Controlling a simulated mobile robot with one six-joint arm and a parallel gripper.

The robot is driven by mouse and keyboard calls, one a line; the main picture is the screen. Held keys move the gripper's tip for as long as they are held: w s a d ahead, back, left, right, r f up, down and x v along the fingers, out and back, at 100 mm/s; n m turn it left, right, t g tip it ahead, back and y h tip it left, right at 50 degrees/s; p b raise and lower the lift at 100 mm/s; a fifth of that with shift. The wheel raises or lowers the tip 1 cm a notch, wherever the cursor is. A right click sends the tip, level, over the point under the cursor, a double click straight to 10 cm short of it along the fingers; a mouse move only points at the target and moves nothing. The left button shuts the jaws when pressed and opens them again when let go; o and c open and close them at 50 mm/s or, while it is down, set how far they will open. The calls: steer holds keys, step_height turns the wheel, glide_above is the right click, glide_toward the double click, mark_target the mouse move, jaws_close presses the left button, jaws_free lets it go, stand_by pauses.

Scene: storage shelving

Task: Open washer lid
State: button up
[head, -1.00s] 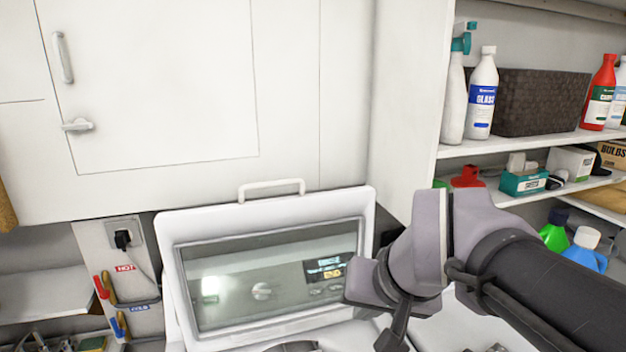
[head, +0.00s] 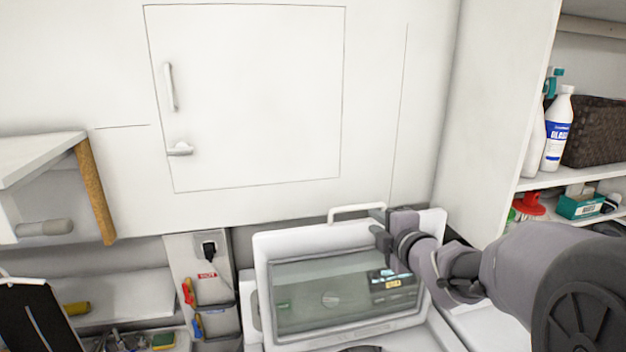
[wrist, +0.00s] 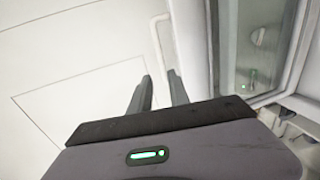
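The washer lid (head: 262,300), a white frame around a dark glass panel, stands raised and steeply tilted below the wall cabinet in the head view. Its white bar handle (head: 345,208) is on the top edge. My gripper (head: 378,222) is at the upper right of the lid, close to the handle's right end. In the wrist view, the two fingers of my gripper (wrist: 160,82) are apart with nothing clearly between them. The handle (wrist: 158,45) shows just beyond the fingertips there; contact cannot be told. The lid (wrist: 213,45) is at the right.
A white cabinet door (head: 250,90) with a handle and latch is above the washer. Shelves with bottles (head: 558,130) and a dark woven basket (head: 598,130) are at the right.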

steer(key=p+x, duration=0.2)
steer(key=x, duration=1.5)
steer(key=shift+d+f, duration=0.2)
steer(key=shift+d, duration=0.2)
steer(key=shift+c, duration=0.4)
jaws_close()
